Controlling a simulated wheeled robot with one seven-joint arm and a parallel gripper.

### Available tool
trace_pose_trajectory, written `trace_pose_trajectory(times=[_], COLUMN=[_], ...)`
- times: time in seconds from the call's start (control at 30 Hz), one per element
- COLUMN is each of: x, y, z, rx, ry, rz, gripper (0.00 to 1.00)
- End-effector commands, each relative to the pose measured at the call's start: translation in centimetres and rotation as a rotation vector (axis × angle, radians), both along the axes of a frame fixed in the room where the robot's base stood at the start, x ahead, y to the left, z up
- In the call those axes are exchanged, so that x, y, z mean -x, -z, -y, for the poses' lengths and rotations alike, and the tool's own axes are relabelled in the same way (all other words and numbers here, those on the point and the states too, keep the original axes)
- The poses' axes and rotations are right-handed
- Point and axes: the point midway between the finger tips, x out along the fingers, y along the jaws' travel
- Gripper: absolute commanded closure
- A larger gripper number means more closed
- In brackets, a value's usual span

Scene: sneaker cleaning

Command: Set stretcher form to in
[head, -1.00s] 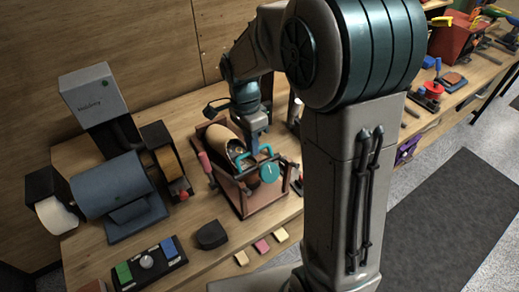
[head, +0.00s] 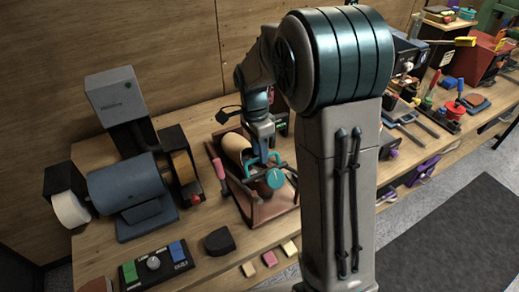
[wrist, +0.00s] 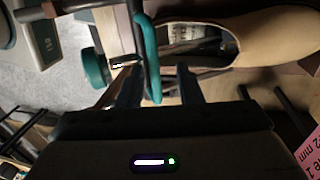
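A tan shoe (head: 233,145) sits in a reddish-brown wooden frame (head: 284,207) on the bench. It also shows in the wrist view (wrist: 268,48), with its opening facing my gripper. A teal handle (head: 250,164) and a round teal dial (head: 275,178) are at the shoe's open end. In the wrist view the teal handle (wrist: 150,55) runs between my gripper's fingers (wrist: 156,85). The fingers stand apart, with visible space around the handle. My gripper (head: 264,158) points down at the handle in the head view. I cannot clearly make out the stretcher form inside the shoe.
A blue drum machine (head: 125,185) stands left of the frame. A control panel with colored buttons (head: 155,265) and several small blocks lie at the front edge. A pink-handled tool (head: 219,170) is close to the frame's left side. Tools crowd the bench on the right.

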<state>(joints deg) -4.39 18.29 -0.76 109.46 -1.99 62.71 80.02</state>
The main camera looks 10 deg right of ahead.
Motion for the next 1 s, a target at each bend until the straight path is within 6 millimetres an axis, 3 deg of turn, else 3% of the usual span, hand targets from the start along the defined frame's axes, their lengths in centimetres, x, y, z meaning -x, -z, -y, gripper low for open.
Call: trace_pose_trajectory(times=[0.27, 0.8, 1.0], x=[-0.1, -2.2, -2.5], y=[-0.7, -11.5, -13.3], z=[0.0, -0.6, -0.7], rx=[0.001, 0.0, 0.0], ry=[0.001, -0.001, -0.001], rz=[-0.001, 0.002, 0.0], gripper=[0.67, 0.67, 0.67])
